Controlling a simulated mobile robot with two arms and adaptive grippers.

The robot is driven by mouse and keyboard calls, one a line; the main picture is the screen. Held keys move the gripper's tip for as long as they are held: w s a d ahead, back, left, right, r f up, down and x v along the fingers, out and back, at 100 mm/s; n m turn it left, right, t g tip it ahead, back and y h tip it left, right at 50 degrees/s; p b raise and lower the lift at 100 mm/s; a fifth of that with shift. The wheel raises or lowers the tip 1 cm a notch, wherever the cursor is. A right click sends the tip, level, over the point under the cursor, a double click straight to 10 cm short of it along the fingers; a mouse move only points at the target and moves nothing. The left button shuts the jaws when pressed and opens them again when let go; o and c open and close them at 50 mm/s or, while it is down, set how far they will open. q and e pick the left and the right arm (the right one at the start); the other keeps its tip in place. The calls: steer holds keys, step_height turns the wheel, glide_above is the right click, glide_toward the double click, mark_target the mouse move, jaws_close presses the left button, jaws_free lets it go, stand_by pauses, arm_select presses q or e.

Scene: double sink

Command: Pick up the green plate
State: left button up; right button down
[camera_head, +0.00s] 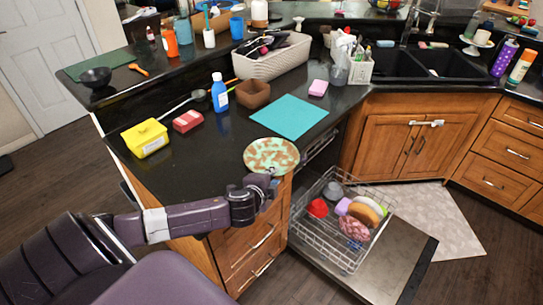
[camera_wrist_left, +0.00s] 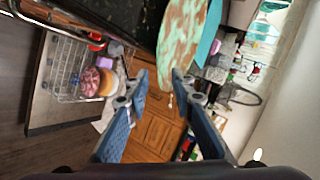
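The green plate (camera_head: 271,156), mottled green and brown, lies at the front edge of the dark counter in the head view. My left gripper (camera_head: 268,179) is at the plate's near edge, partly hidden by its own wrist. In the left wrist view the plate (camera_wrist_left: 181,38) reaches down toward the space between the two fingertips of my left gripper (camera_wrist_left: 160,76). The fingers are apart, with a gap showing beside the plate, and nothing is clamped. I cannot tell whether a finger touches the rim. My right gripper is in neither view.
A teal mat (camera_head: 289,116) lies behind the plate. Below right, an open dishwasher rack (camera_head: 336,222) holds several dishes. The double sink (camera_head: 437,66) is at the back right.

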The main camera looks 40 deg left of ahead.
arm_select(q)
steer(key=shift+x, duration=0.85)
jaws_close()
